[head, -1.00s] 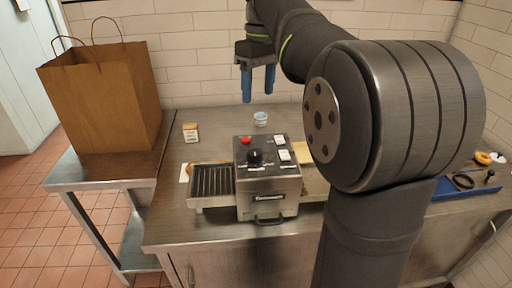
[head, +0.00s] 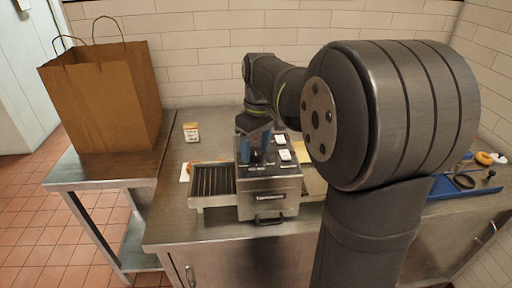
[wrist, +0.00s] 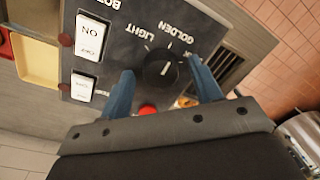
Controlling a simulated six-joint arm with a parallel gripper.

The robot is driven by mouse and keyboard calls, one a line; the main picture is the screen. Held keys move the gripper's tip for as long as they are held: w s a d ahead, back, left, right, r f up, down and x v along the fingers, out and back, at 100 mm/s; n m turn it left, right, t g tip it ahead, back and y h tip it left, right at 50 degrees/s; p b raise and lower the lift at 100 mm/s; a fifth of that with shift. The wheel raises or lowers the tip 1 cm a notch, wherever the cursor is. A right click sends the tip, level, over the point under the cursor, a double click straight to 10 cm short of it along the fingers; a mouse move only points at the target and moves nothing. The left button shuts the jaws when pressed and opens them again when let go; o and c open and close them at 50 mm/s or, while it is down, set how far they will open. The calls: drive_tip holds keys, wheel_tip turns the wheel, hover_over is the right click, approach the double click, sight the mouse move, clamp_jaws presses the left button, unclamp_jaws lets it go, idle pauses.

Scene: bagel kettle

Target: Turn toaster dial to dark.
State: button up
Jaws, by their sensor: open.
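The toaster (head: 268,205) is a metal box on the steel counter with a dark control panel on top. Its round black dial (wrist: 161,72) shows in the wrist view, with the words LIGHT and GOLDEN printed beyond it. A short white line marks the dial; I cannot tell exactly which setting it points to. No "dark" label is readable. My gripper (wrist: 160,68) is open, with one blue finger on each side of the dial; contact is unclear. In the head view my gripper (head: 254,156) is over the panel and mostly hides the dial.
White switches (wrist: 87,46) and a red button (wrist: 148,109) are close to the fingers. A toaster side tray with a dark rack (head: 212,181) sticks out left. A small carton (head: 191,132) is behind it. A paper bag (head: 105,100) stands left; a blue tray (head: 455,187) lies right.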

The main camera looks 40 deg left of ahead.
drive_tip(key=shift+f, duration=0.1)
drive_tip(key=c, duration=1)
drive_tip(key=shift+m, duration=0.3)
drive_tip(key=m, duration=0.4)
drive_tip(key=shift+m, duration=0.4)
drive_tip(key=m, duration=0.5)
drive_tip(key=shift+s+m+y, duration=0.1)
drive_tip(key=shift+m+y, duration=0.2)
drive_tip(key=o, duration=1)
